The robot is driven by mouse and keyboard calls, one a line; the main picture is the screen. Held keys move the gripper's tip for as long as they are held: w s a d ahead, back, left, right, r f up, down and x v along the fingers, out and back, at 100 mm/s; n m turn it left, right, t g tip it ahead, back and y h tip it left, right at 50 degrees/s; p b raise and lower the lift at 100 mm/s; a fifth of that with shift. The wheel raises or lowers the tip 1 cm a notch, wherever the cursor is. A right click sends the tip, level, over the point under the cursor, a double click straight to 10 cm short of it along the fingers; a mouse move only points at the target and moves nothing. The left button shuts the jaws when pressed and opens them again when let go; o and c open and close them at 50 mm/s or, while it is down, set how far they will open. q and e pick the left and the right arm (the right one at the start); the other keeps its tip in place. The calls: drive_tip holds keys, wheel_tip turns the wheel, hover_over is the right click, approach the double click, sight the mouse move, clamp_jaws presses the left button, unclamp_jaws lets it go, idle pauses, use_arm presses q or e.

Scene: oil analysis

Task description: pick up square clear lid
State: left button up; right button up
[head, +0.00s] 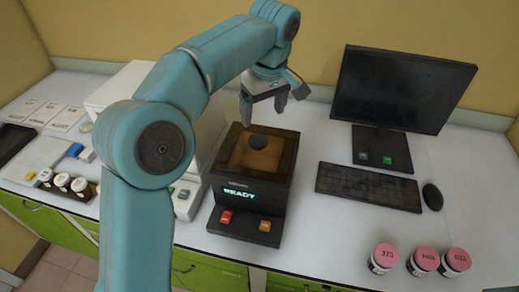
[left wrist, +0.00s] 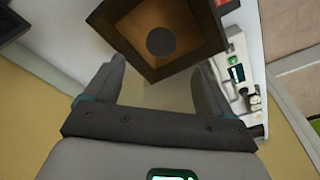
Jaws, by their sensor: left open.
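The square clear lid (head: 277,163) looks smoky brown and sits on top of a dark analyzer (head: 240,215) whose screen reads READY. My right gripper is not in view.
A white machine (head: 125,85) stands close left of the analyzer, partly behind my left arm. A monitor (head: 400,90), keyboard (head: 368,187) and mouse (head: 432,197) are to the right. Pink-lidded jars (head: 384,257) stand at the front right. The white counter (head: 320,235) is clear right of the analyzer.

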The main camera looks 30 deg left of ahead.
use_arm(q)
hover_over(258, 140)
drive_tip(key=f, duration=0.3)
drive_tip(key=d+f, duration=0.1)
drive_tip(key=f, duration=0.1)
drive_tip(key=shift+w+f, duration=0.1)
drive_tip(key=shift+d+f, duration=0.15)
drive_tip(key=shift+f, duration=0.3)
drive_tip(key=shift+s+a+f+p, duration=0.15)
drive_tip(key=shift+s+a+f, duration=0.15)
drive_tip(key=shift+f, duration=0.35)
drive_tip(key=shift+s+a+f+p, duration=0.2)
drive_tip(key=shift+a+f, duration=0.1)
drive_tip(key=shift+f, duration=0.3)
drive_tip(key=shift+w+f, duration=0.25)
drive_tip(key=shift+f, duration=0.3)
drive_tip(key=shift+w+f, duration=0.25)
drive_tip(key=shift+f, duration=0.3)
drive_tip(key=shift+d, duration=0.1)
drive_tip(key=shift+s+r, duration=0.1)
drive_tip(key=shift+s, duration=0.2)
drive_tip(key=shift+c, duration=0.7)
drive_tip(key=c, duration=0.5)
drive_tip(key=shift+w, duration=0.2)
drive_tip(key=c, duration=0.8)
